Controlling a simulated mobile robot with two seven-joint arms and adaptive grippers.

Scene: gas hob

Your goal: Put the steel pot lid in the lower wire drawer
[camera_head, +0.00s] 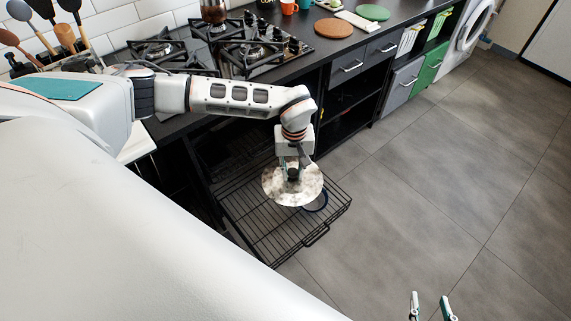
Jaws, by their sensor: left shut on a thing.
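The steel pot lid (308,187) is a pale, shiny round disc over the right part of the pulled-out lower wire drawer (258,223). My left gripper (292,174) points down and is shut on the lid near its middle. The lid hides part of the drawer, and I cannot tell how far it is above the wires. My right gripper (430,305) shows only its two fingertips at the bottom edge. They are apart with nothing between them, well away from the drawer.
A dark blue ring-shaped thing (317,203) shows partly behind the lid at the drawer. The gas hob (236,52) is on the dark counter above. Orange (334,28) and green (373,12) round mats lie further right. The grey tiled floor (430,190) is clear.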

